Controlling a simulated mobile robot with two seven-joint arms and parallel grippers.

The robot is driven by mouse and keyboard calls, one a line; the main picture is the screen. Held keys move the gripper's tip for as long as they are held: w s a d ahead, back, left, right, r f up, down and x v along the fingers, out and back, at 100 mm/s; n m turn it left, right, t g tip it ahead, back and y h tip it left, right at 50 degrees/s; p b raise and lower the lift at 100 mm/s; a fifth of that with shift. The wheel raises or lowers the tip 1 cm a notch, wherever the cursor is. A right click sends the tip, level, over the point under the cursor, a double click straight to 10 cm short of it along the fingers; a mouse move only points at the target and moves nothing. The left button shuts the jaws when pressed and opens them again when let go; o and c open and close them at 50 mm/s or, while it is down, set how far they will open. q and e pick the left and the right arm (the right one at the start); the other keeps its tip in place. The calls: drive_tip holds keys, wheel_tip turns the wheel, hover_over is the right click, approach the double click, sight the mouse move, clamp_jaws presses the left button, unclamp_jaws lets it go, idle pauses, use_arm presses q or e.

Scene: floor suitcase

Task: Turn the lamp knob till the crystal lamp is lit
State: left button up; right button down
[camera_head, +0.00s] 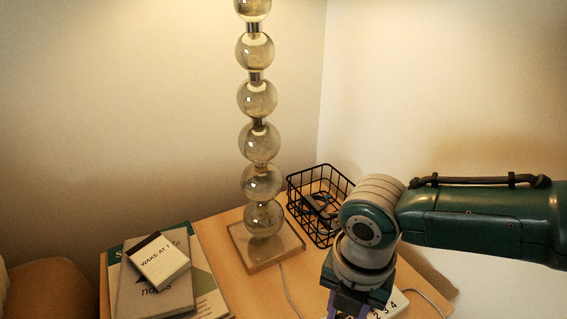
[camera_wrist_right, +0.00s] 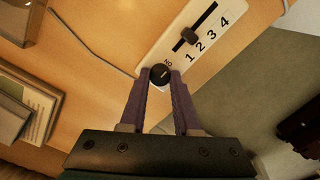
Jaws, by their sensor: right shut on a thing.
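The crystal lamp (camera_head: 257,97) is a column of stacked glass balls on a square clear base (camera_head: 265,246) in the head view. Its top is cut off by the frame, so no bulb or shade shows. A warm glow lies on the wall around it. The round black knob (camera_wrist_right: 161,75) sits at the end of a white control plate (camera_wrist_right: 187,40) in the right wrist view. My right gripper (camera_wrist_right: 161,79) is shut on the knob, with a purple finger on each side. It reaches down from the right in the head view (camera_head: 347,303). My left gripper is not in view.
The plate carries a slider (camera_wrist_right: 189,35) and the numbers 1 to 4. A black wire basket (camera_head: 318,200) stands behind my right wrist. Books (camera_head: 160,278) with a notepad (camera_head: 158,261) lie on the left. Cords (camera_head: 288,287) run over the wooden tabletop.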

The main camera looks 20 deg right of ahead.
idle(0.3)
drive_tip(key=c, duration=0.6)
unclamp_jaws()
wheel_tip(320, 180, up, 10)
drive_tip(key=p, duration=0.5)
